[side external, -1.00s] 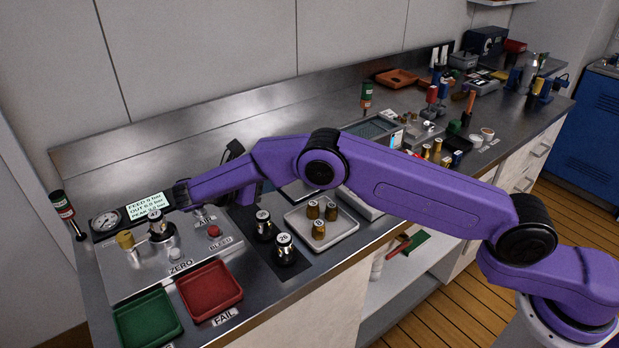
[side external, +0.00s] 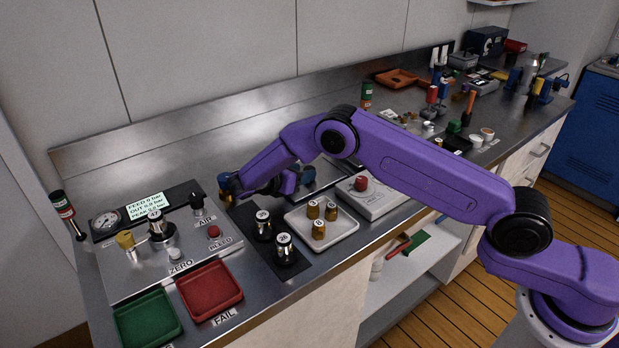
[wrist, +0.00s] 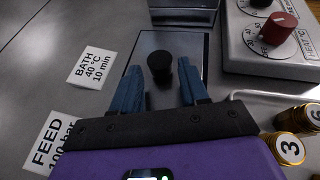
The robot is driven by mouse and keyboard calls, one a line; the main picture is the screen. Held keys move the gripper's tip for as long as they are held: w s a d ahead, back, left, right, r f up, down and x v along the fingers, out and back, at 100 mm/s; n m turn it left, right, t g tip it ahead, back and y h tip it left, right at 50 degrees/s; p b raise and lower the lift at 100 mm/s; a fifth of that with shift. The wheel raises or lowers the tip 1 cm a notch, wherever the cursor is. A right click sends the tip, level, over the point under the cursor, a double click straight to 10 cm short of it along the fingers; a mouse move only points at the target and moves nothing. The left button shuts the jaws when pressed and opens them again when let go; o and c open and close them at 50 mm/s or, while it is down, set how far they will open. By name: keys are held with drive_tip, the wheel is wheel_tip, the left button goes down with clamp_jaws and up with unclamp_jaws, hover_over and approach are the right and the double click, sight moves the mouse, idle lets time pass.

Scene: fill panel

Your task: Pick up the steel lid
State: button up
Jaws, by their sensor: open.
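The steel lid (wrist: 192,46) is a flat, dark grey, shiny plate with a black knob (wrist: 160,65) on top. In the side view its plate (side external: 326,172) shows partly behind my arm. My gripper (wrist: 160,75) is open. In the wrist view its two blue fingers stand to the left and right of the knob, with gaps on both sides. In the side view my gripper (side external: 298,178) is low over the near-left part of the lid; its fingertips are hard to make out there.
A white heater box (wrist: 270,45) with a red knob (wrist: 280,28) stands right of the lid. A gauge panel (side external: 195,243), red tray (side external: 210,290) and green tray (side external: 147,320) lie left.

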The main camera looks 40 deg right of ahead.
drive_tip(key=shift+x, duration=1.5)
clamp_jaws()
